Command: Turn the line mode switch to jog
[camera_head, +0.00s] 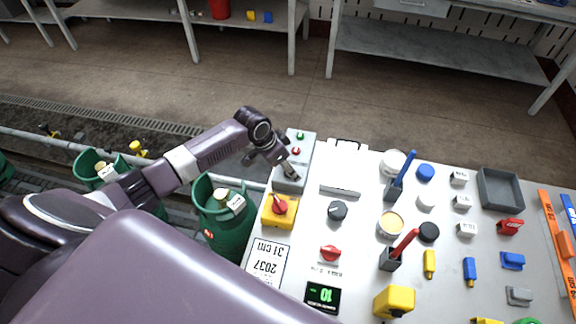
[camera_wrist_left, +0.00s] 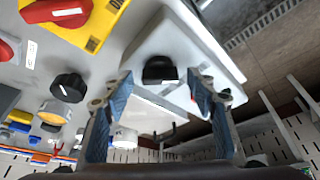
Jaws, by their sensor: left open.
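My left gripper (camera_head: 289,170) is at the grey control box (camera_head: 305,145) at the table's back left edge. A black rotary knob (camera_wrist_left: 160,68) on the box lies between my two open fingers (camera_wrist_left: 159,82) in the left wrist view, with a visible gap on each side. The knob has a pale mark on its lower edge; its label cannot be read. The box also carries a green button (camera_head: 300,135) and a red button (camera_head: 297,151). My right gripper is not in view.
Next to the box are a yellow box with a red rotary switch (camera_head: 280,206), a black dial (camera_head: 338,211), a red knob (camera_head: 330,253) and a white block (camera_head: 342,175). Green cylinders (camera_head: 222,215) stand left of the table. Several small parts cover the table's right side.

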